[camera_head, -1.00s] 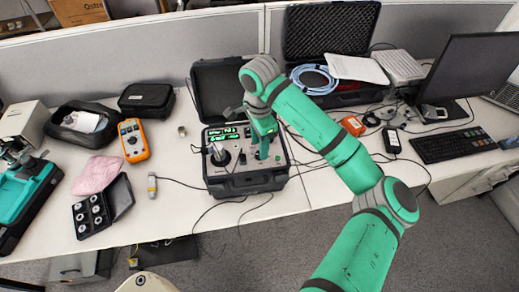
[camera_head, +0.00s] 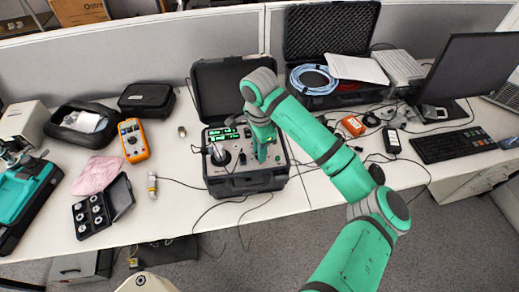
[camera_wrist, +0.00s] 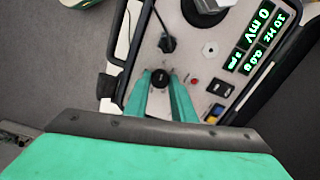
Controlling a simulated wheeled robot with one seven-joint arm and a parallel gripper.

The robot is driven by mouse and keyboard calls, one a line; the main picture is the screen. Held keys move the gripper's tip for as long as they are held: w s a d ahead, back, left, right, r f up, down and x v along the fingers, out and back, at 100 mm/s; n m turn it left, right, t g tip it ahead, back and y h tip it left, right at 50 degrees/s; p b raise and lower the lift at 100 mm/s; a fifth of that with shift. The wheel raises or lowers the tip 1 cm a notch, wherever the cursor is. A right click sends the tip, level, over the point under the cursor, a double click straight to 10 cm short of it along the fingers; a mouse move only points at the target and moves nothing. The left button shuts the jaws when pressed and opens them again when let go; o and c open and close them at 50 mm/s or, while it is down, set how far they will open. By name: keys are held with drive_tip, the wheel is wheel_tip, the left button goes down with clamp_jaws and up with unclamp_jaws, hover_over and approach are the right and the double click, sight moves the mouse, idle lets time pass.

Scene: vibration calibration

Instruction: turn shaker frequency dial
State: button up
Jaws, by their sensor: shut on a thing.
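The shaker unit (camera_head: 223,182) is a black case with an open lid and a grey panel, in the middle of the table. In the wrist view its panel (camera_wrist: 215,72) carries green-lit displays (camera_wrist: 262,28) that appear to include 10 Hz and 0 mV. The black frequency dial (camera_wrist: 160,78) sits between the tips of my gripper (camera_wrist: 161,84). My gripper is shut on the dial, with one green finger on each side. In the head view my gripper (camera_head: 262,158) points down at the right part of the panel, and my arm hides the dial.
An orange multimeter (camera_head: 133,140), a pink cloth (camera_head: 97,174) and a black tray of round parts (camera_head: 118,196) lie to the left. An open case with a blue cable (camera_head: 312,78) stands behind right. A monitor (camera_head: 473,72) and keyboard (camera_head: 455,144) are at right. Cables run across the table.

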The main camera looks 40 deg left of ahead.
drive_tip(key=m, duration=0.4)
drive_tip(key=shift+m, duration=0.4)
drive_tip(key=m, duration=0.5)
drive_tip(key=shift+m, duration=0.3)
drive_tip(key=m, duration=0.9)
drive_tip(key=shift+m, duration=0.3)
drive_tip(key=o, duration=1.1)
drive_tip(key=shift+c, duration=0.2)
drive_tip(key=shift+r, duration=0.1)
